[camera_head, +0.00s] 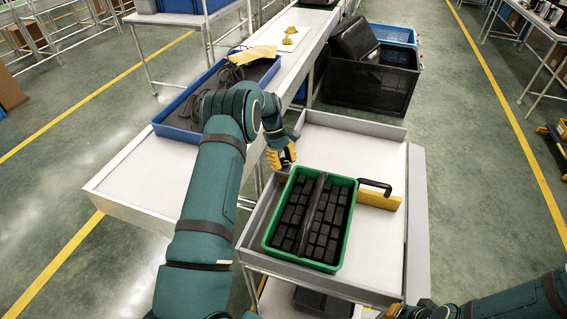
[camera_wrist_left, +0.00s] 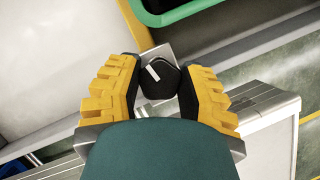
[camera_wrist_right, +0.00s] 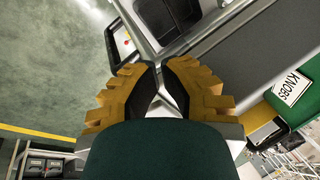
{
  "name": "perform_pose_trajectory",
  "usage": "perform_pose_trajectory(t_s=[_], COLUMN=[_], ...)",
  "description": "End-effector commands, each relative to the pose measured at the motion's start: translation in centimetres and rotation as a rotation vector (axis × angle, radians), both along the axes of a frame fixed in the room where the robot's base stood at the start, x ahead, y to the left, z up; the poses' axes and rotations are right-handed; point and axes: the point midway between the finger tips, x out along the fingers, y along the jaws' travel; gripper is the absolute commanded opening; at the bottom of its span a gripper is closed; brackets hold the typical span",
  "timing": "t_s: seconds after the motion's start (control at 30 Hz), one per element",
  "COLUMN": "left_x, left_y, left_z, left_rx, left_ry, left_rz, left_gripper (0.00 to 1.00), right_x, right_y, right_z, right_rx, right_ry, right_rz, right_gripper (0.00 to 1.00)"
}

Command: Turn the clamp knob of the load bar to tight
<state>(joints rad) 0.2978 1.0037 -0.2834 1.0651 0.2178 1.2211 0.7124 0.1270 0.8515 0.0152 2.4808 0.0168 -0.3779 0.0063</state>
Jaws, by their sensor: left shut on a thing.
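The yellow load bar (camera_head: 380,198) lies on the grey cart, showing at the right of the green crate (camera_head: 348,235). A black handle stands by that end. My left gripper (camera_head: 281,158) is at the crate's far left corner. In the left wrist view the black clamp knob (camera_wrist_left: 160,77) with a white mark sits on a grey block beside the yellow bar. The left gripper's yellow fingers (camera_wrist_left: 160,88) are shut on the knob from both sides. My right gripper (camera_wrist_right: 160,72) has its fingertips together with nothing between them; in the head view it is at the bottom right edge, mostly cut off.
The crate holds several black blocks and a dark lengthwise divider. A blue tray (camera_head: 180,128) with cables lies on the white conveyor at left. Black (camera_head: 370,85) and blue crates stand behind.

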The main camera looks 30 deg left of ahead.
Motion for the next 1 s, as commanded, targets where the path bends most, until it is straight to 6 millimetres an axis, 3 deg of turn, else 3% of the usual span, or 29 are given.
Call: perform_pose_trajectory(t_s=[0.73, 0.77, 0.83, 1.0], left_x=[-0.17, -0.17, -0.15, -0.09], left_y=[-0.14, -0.14, -0.12, -0.07], left_z=[-0.26, -0.26, -0.23, -0.13], left_rx=[-0.003, -0.003, -0.003, -0.002], left_ry=[0.006, 0.006, 0.006, 0.003], left_rz=[-0.090, -0.090, -0.089, -0.089], left_gripper=[0.04, 0.49, 0.72, 0.72], right_x=[-0.17, -0.17, -0.16, -0.16], right_y=[0.03, 0.03, 0.04, 0.04], right_z=[-0.37, -0.37, -0.36, -0.36], right_rx=[0.001, 0.001, 0.001, 0.001], right_ry=[0.004, 0.004, 0.004, 0.004], right_rz=[0.004, 0.004, 0.004, 0.004], right_gripper=[0.00, 0.00, 0.00, 0.00])
